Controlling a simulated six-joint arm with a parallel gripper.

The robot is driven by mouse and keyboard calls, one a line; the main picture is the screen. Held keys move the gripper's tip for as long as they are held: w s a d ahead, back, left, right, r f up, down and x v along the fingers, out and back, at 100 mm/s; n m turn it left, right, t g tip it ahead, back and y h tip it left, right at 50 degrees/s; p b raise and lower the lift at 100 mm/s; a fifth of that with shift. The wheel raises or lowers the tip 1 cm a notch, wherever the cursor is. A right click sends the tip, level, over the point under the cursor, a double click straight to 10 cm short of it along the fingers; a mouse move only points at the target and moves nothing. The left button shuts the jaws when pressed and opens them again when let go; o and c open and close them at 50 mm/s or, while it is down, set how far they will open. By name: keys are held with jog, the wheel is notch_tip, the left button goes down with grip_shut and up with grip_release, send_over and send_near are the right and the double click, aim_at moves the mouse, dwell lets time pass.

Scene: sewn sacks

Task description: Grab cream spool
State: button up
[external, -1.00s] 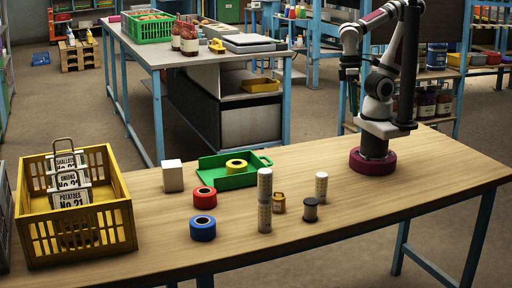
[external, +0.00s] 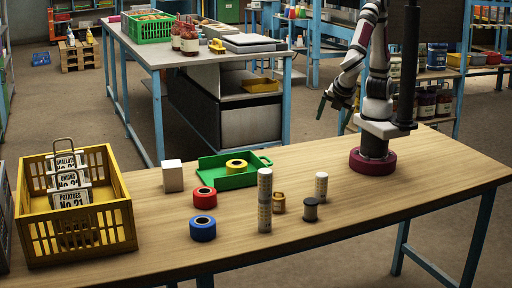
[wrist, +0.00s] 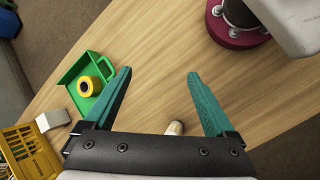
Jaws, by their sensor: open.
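No thing is clearly marked as the cream spool. Two cream cylinders with printed marks stand upright on the table: a tall one (external: 265,202) and a short one (external: 321,186) to its right. A small dark spool (external: 310,210) stands in front of the short one. My gripper (external: 323,106) is raised above the table, behind the short cylinder in the picture, with nothing in it. In the wrist view my gripper (wrist: 157,76) has its teal fingers wide apart over bare wood. A pale cylinder top (wrist: 175,127) shows between them near the palm, partly hidden.
An amber jar (external: 279,204), red roll (external: 204,198), blue roll (external: 203,229) and white block (external: 173,176) stand on the table. A green tray (external: 209,162) holds a yellow roll (external: 236,166). A yellow crate (external: 120,228) is at left. The table's right end is clear.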

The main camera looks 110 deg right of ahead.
jog(key=w+a+f+n+t+h, duration=0.2)
jog(key=w+a+f+n+t, duration=0.15)
jog(key=a+n, duration=0.3)
jog(key=n+t+y, duration=0.3)
jog(key=n+t, duration=0.7)
jog(key=n, duration=0.5)
send_near(311, 206)
jog(key=shift+n+g, duration=0.25)
jog(key=x, duration=0.3)
jog(key=d+x, duration=0.1)
jog(key=x, duration=0.2)
jog(key=s+x, duration=0.1)
jog(key=x, duration=0.3)
jog(key=shift+d+f, duration=0.35)
jog(key=shift+d, duration=0.05)
grip_shut()
